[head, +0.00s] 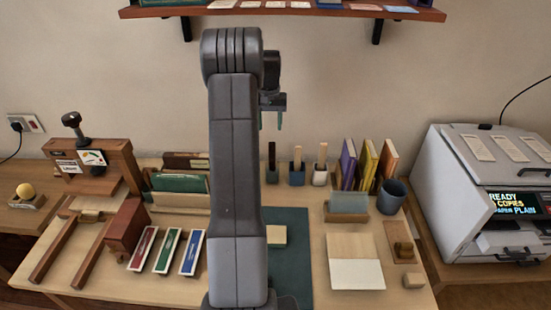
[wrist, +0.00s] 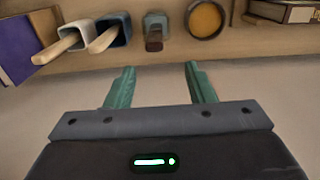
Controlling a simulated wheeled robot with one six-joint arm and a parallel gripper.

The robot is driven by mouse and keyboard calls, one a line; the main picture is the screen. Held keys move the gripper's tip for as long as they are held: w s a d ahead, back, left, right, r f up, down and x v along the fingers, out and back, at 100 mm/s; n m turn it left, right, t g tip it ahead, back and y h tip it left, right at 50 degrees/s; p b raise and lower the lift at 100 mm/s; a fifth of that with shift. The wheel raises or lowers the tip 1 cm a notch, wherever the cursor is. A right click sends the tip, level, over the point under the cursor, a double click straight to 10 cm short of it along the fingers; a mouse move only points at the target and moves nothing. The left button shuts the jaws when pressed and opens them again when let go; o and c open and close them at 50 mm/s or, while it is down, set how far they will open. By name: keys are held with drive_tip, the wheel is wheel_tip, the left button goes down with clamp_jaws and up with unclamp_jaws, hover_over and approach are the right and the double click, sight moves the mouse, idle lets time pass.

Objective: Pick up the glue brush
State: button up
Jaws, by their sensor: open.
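Three small holders, each with an upright handle, stand in a row near the wall. In the head view, a dark handle (head: 272,155) is at left, a pale wooden one (head: 297,155) in a dark blue holder is in the middle, and another pale wooden one (head: 322,153) in a white holder is at right. I cannot tell which is the glue brush. The wrist view shows them in reverse order: white holder (wrist: 75,34), blue holder (wrist: 118,20), grey holder with dark handle (wrist: 154,38). My gripper (head: 271,124) is open and empty above the row, fingers (wrist: 158,68) apart.
A round tub with amber contents (wrist: 206,18) is beside the grey holder. Upright books (head: 368,165) and a dark cup (head: 391,196) stand right of the holders. A shelf (head: 290,10) overhangs the wall. My arm hides part of the green mat (head: 290,265).

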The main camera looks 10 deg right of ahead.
sight(272, 152)
wheel_tip(272, 152, down, 7)
drive_tip(key=shift+s+p, duration=0.1)
drive_tip(key=shift+p, duration=0.4)
drive_tip(key=f, duration=0.1)
drive_tip(key=f+p, duration=0.1)
drive_tip(key=f, duration=0.1)
drive_tip(key=f+p, duration=0.1)
drive_tip(key=shift+s+d+f, duration=0.25)
drive_tip(key=shift+s+f, duration=0.05)
drive_tip(key=shift+s, duration=0.05)
drive_tip(key=shift+f, duration=0.5)
clamp_jaws()
